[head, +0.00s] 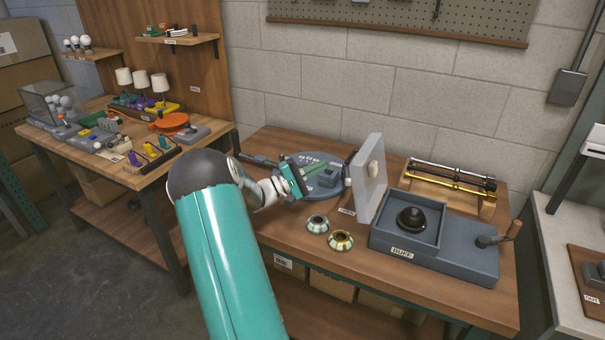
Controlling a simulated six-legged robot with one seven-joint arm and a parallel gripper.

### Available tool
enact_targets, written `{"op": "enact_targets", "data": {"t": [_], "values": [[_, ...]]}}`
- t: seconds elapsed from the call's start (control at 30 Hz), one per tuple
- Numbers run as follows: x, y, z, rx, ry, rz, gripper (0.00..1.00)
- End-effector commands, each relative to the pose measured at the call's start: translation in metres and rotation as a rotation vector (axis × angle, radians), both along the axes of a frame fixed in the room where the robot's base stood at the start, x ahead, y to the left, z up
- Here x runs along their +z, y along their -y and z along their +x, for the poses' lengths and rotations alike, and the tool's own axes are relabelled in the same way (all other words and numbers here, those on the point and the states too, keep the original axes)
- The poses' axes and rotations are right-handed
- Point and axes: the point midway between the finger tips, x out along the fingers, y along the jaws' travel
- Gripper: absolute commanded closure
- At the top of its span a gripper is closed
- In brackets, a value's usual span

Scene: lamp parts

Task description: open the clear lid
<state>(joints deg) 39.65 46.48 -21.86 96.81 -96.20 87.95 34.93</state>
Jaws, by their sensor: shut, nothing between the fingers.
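The clear lid (367,190) is a pale, see-through panel with a light knob (375,170) on its face. My gripper (322,167) is to the left of the lid, above the round grey plate, and apart from the lid. Its fingers look closed with nothing held, though they are small in this view.
A round grey plate (312,188) lies behind my gripper. Two ringed parts, one silver (317,224) and one gold (341,240), sit in front. A rack of black and brass rods (452,183) stands behind the box. A wooden-handled lever (500,236) sticks up at right.

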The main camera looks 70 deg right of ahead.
Motion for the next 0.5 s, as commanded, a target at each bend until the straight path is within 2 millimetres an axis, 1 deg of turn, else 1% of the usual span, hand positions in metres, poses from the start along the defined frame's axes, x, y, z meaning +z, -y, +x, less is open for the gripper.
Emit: {"op": "enact_targets", "data": {"t": [0.03, 0.13, 0.2, 0.3, 0.4, 0.5], "values": [[0.004, 0.007, -0.008, -0.003, 0.002, -0.001, 1.00], [0.010, 0.018, -0.021, -0.002, 0.002, -0.002, 1.00], [0.016, 0.015, -0.031, -0.001, 0.002, -0.002, 1.00], [0.021, 0.013, -0.041, 0.002, 0.001, -0.001, 1.00], [0.025, 0.012, -0.047, 0.003, 0.001, -0.001, 1.00], [0.026, 0.012, -0.048, 0.005, 0.000, -0.002, 1.00]]}}
